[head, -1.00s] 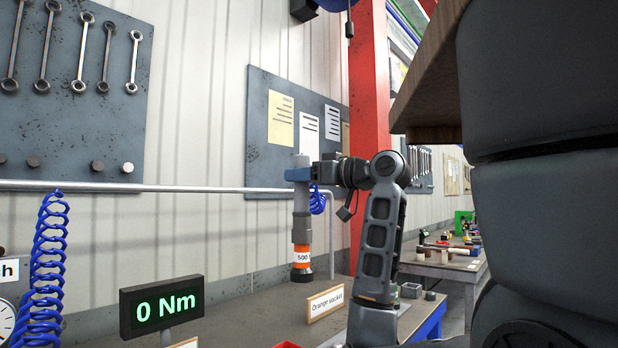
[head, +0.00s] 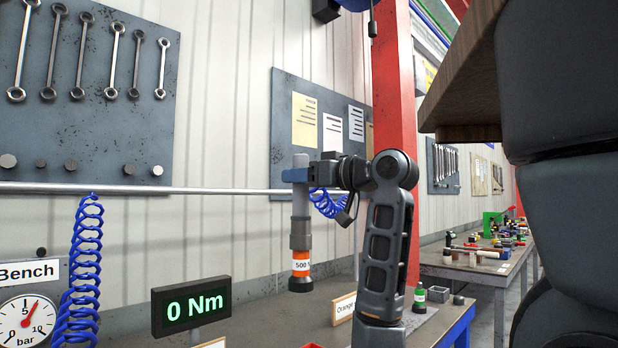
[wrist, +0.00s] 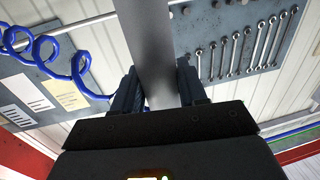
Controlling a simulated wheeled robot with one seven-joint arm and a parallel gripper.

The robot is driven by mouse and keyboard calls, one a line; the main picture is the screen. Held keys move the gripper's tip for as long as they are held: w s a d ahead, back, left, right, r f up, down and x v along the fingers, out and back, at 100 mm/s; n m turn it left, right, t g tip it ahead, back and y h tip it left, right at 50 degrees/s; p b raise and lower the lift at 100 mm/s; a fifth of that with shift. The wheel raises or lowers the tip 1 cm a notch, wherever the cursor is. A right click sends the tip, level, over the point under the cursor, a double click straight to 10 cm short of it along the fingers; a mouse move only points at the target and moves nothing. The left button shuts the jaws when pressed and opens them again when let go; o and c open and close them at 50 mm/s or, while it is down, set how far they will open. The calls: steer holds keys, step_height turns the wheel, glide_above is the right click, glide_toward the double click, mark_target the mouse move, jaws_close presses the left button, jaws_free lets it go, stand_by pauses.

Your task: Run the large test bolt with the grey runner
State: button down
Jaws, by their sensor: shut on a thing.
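My gripper (head: 308,176) is shut on a grey runner (head: 301,208), which hangs upright above the bench. An orange-banded socket with a white "500" label (head: 301,265) and a black lower end sits on the runner's bottom. In the wrist view the grey runner body (wrist: 148,55) stands between the two fingers of my gripper (wrist: 160,92). A blue coiled hose (head: 325,203) shows behind the runner; I cannot tell where it joins. I cannot make out the large test bolt. A display (head: 191,306) reads 0 Nm at the lower left.
A bench (head: 262,322) runs below, with a partly hidden "Orange socket" sign (head: 344,307). A green-banded socket (head: 419,298) stands right of my arm. A pressure gauge (head: 27,322) and a blue coil (head: 82,270) are at the left. A red post (head: 395,90) rises behind.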

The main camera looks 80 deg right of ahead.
steer(key=shift+w+a+p, duration=0.6)
steer(key=shift+w+a, duration=1.9)
steer(key=shift+a, duration=0.55)
step_height(320, 180, down, 16)
steer(key=b, duration=0.9)
steer(key=shift+r+b, duration=0.25)
steer(key=shift+b, duration=0.15)
steer(key=shift+f+b, duration=1.15)
steer(key=shift+f, duration=1.15)
stand_by(0.7)
